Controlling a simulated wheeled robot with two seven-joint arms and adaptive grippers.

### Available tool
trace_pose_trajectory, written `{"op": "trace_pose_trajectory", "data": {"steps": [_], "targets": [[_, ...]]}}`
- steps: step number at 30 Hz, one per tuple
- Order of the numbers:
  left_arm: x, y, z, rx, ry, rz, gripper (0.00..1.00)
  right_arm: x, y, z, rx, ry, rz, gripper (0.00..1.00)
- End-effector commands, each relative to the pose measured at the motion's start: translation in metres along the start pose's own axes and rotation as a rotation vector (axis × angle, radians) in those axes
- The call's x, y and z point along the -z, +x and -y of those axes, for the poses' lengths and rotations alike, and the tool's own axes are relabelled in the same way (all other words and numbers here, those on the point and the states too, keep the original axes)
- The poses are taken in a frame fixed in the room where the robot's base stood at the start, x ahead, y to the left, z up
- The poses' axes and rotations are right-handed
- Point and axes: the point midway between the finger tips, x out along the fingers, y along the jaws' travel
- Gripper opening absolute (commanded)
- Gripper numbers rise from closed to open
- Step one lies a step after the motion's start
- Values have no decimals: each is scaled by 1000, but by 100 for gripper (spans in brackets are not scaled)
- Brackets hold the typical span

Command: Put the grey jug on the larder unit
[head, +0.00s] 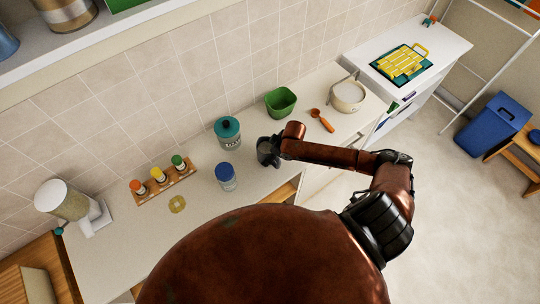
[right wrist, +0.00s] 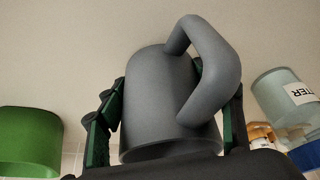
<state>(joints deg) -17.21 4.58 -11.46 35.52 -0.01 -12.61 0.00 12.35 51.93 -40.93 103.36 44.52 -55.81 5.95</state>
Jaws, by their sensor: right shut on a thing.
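The grey jug (right wrist: 158,95) fills the middle of the right wrist view, its thick handle (right wrist: 215,75) to the right. My right gripper (head: 268,151) is shut on the jug, with dark green finger pads on both sides of its body. In the head view the gripper is at the worktop (head: 255,185), beside the teal-lidded jar; whether the jug touches the surface I cannot tell. A white unit (head: 440,50) stands at the upper right; I cannot tell if it is the larder unit. My left gripper is not in view.
Near the gripper are a teal-lidded jar (head: 228,134), blue-lidded jar (head: 226,177) and green tub (head: 281,102). Further right are an orange spoon (head: 321,121) and pale pot (head: 348,96). A yellow rack (head: 401,62) occupies the white unit's top. A spice rack (head: 163,185) stands left.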

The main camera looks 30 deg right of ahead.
Motion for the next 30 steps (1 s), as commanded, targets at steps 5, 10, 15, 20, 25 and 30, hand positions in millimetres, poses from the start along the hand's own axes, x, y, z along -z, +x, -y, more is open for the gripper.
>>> {"op": "trace_pose_trajectory", "data": {"steps": [5,10,15,20,25,30], "targets": [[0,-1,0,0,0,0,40,-3,10,-1,-3,-1,-4,12],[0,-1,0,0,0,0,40,-3,10,-1,-3,-2,-4,12],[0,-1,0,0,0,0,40,-6,13,0,-2,-1,0,61],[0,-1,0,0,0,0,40,-5,12,0,-2,-1,-1,72],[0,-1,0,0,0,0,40,-5,12,0,-2,-1,-1,78],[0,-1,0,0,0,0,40,-5,12,0,-2,-1,-1,78]]}}
